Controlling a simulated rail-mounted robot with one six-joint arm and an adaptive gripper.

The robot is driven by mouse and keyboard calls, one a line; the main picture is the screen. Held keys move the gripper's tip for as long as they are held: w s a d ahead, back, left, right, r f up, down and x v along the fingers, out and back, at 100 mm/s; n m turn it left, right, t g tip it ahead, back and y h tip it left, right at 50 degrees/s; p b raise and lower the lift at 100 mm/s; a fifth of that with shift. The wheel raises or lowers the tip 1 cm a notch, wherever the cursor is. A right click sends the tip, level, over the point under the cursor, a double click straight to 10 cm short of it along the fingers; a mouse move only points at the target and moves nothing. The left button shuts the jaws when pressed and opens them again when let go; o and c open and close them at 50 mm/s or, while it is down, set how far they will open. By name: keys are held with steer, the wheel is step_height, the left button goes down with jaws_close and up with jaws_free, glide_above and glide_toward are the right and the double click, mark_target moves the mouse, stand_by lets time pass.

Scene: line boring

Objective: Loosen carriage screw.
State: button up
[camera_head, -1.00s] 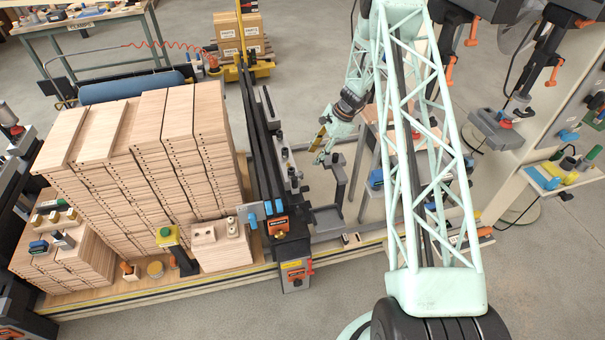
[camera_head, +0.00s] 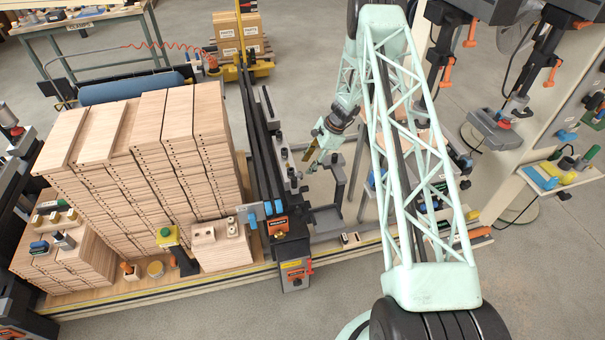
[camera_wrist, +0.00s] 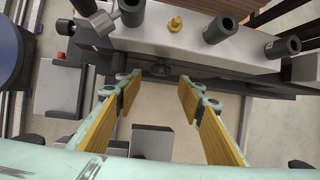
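My gripper (camera_wrist: 158,84) is open and empty in the wrist view, its two fingers with yellow-brown pads spread wide. In the head view my gripper (camera_head: 307,152) hangs beside the dark rails of the machine's carriage. Beyond the fingertips in the wrist view is a grey metal carriage block (camera_wrist: 185,45) with several black cylindrical sockets and a brass-coloured fitting (camera_wrist: 175,24). A small dark round screw head (camera_wrist: 160,70) shows low on the block's dark lower edge, roughly between the fingers and apart from them. I cannot tell for certain which part is the carriage screw.
Stacked drilled wooden panels (camera_head: 150,150) stand left of the rails. A dark grey end block (camera_head: 290,262) with orange labels sits at the rails' near end. A grey bracket (camera_head: 327,218) stands right of the rails. Below the fingers in the wrist view is a grey block (camera_wrist: 152,142).

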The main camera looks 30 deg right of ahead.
steer(key=x, duration=0.7)
steer(key=shift+f+p, duration=0.15)
steer(key=shift+p, duration=0.3)
steer(key=c, duration=0.9)
steer(key=t+b, duration=0.1)
steer(key=b, duration=0.8)
steer(key=t+b, duration=0.2)
steer(key=b, duration=0.7)
steer(key=n+t+h+b, duration=0.1)
steer(key=b, duration=0.9)
steer(key=shift+s+a+f+t, duration=0.1)
steer(key=shift+s+f+t, duration=0.1)
steer(key=shift+s+t, duration=0.15)
stand_by(0.7)
steer(key=shift+t+b, duration=0.55)
steer(key=shift+b, duration=0.5)
stand_by(0.5)
steer(key=o, duration=0.9)
steer(key=shift+s, duration=0.1)
